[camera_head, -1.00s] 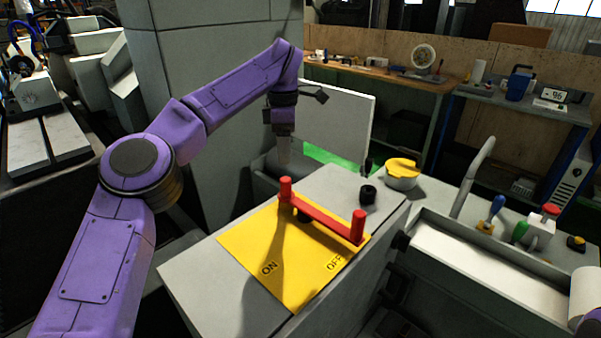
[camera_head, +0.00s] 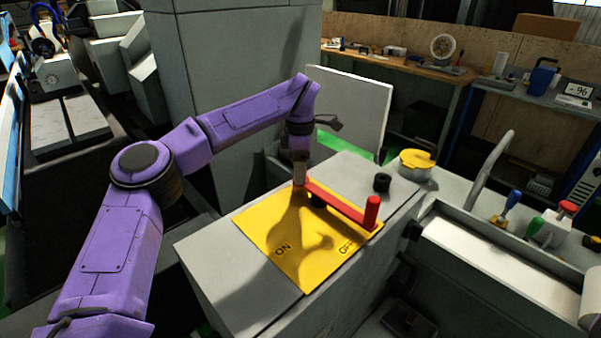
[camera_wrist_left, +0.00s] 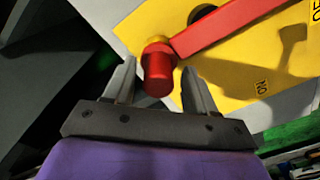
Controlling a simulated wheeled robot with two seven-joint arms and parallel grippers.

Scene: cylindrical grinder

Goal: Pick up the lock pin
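A red lever (camera_head: 338,201) lies across a yellow ON/OFF plate (camera_head: 265,225), with an upright red post (camera_head: 372,212) at its right end. The red post at its left end is mostly hidden by my left gripper (camera_head: 300,175) in the head view. In the left wrist view this post (camera_wrist_left: 158,70) stands between the two fingers of my open left gripper (camera_wrist_left: 158,64), with gaps on both sides. No separate part is clearly recognisable as the lock pin; whether this red post is it, I cannot tell. My right gripper is not in view.
A black knob (camera_head: 382,182) stands on the grey cabinet behind the lever. A yellow-lidded pot (camera_head: 417,163) and several coloured-handled tools stand to the right. A white upright panel (camera_head: 352,105) is behind my left gripper. Open air lies above the plate.

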